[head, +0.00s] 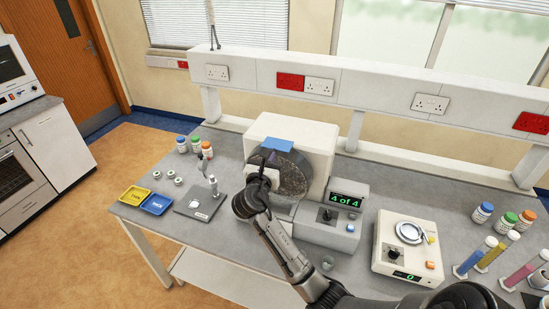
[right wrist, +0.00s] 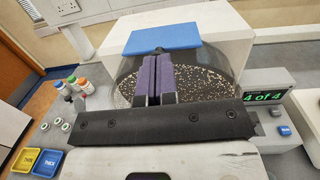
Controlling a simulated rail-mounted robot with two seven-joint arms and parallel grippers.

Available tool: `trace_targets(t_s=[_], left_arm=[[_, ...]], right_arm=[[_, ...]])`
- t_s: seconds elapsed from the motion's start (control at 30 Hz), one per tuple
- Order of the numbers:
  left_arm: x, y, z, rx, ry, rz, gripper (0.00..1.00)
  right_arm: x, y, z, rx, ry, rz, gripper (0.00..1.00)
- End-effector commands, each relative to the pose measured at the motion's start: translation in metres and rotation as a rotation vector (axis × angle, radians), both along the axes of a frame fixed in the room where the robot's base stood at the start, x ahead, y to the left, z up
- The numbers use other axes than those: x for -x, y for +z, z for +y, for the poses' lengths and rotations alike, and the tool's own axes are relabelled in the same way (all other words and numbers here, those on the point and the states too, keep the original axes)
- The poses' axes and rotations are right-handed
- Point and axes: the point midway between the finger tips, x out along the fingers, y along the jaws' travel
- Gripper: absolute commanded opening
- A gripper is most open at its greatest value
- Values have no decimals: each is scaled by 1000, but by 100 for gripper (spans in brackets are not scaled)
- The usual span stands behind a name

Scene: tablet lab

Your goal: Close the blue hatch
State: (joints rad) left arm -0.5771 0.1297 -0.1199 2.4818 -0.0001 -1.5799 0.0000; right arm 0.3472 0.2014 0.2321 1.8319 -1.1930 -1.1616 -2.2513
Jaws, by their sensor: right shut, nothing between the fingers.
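The blue hatch (head: 279,143) is a flat blue panel at the top front of the white drum machine (head: 310,135). It also shows in the right wrist view (right wrist: 165,33), just beyond my fingers. I cannot tell whether it is fully down. The round drum (head: 294,174) under it is clear-fronted and holds many speckled tablets. My right gripper (head: 268,160) is shut and empty, in front of the drum and just below the hatch. Its purple fingers (right wrist: 160,78) are together; their tips are close to the hatch's lower edge, and contact is unclear. My left gripper is not in view.
A control box (head: 325,228) with a "4 of 4" display (head: 347,200) adjoins the machine. A scale (head: 407,247) stands at right, with tubes and bottles beyond. Yellow (head: 134,195) and blue (head: 157,204) trays, a grey stand (head: 200,205) and bottles are at left.

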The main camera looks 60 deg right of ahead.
Motion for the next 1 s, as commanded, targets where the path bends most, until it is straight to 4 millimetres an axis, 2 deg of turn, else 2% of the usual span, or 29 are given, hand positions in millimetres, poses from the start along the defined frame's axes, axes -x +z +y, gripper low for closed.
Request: trace_targets(t_s=[0.07, 0.47, 0.63, 0.73, 0.83, 0.9, 1.0], left_arm=[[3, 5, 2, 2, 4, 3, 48], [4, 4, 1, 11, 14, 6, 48], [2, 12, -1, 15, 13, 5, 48], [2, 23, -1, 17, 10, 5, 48], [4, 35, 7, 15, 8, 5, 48], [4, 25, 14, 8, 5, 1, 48], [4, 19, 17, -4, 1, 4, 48]], right_arm=[[-1, -1, -3, -3, 2, 4, 0], [-2, -7, -4, -11, -1, 5, 0], [0, -3, 2, -9, 0, 5, 0], [4, 0, 15, -5, 3, 5, 0], [9, 0, 37, -4, 6, 3, 0], [13, -11, 58, -8, 8, -3, 0], [17, -11, 78, -7, 9, -4, 0]])
